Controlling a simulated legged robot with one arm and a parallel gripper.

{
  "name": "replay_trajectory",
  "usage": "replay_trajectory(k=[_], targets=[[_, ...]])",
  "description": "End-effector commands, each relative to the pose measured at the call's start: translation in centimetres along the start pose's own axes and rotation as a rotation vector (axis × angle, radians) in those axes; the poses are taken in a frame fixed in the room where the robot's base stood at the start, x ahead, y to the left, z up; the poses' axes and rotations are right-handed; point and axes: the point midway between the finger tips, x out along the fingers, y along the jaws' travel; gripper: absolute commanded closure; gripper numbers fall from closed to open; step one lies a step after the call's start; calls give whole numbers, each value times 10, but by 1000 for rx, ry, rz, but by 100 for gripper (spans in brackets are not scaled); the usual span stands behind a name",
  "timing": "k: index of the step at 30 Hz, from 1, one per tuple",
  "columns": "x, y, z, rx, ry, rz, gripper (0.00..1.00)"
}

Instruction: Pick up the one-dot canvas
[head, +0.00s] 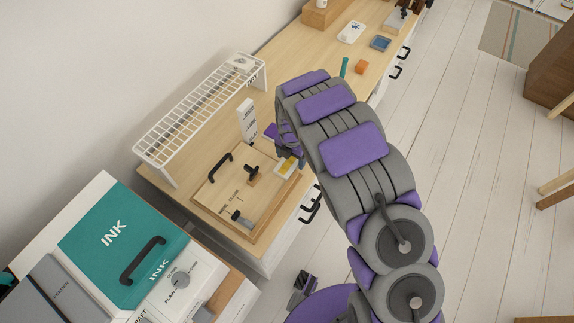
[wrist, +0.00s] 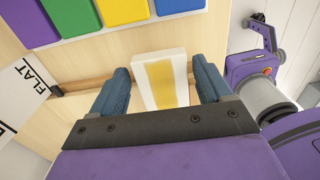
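A small white block (wrist: 160,80) with a broad yellow band on its face is in the wrist view, between my fingers. It looks canvas-like, but I see no dot on it and cannot tell whether it is the one-dot canvas. In the head view a small white and yellow piece (head: 286,167) shows at the right edge of a wooden board, just below my gripper. My gripper (wrist: 162,78) is open, one blue finger on each side of the block, with narrow gaps. In the head view my arm partly hides the gripper.
The wooden board (head: 208,192) bears a black handle (head: 220,170). A white wire rack (head: 200,105) stands behind it. A white upright card (head: 246,120) is close by. A teal INK box (head: 110,235) stands at the lower left. A strip of coloured squares (wrist: 128,14) lies beyond the fingers.

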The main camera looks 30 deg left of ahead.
Motion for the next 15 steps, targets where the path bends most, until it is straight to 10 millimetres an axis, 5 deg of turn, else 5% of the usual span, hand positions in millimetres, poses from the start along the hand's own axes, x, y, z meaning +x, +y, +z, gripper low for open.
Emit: replay_trajectory(k=[15], targets=[[0, 0, 0, 0, 0, 0, 70]])
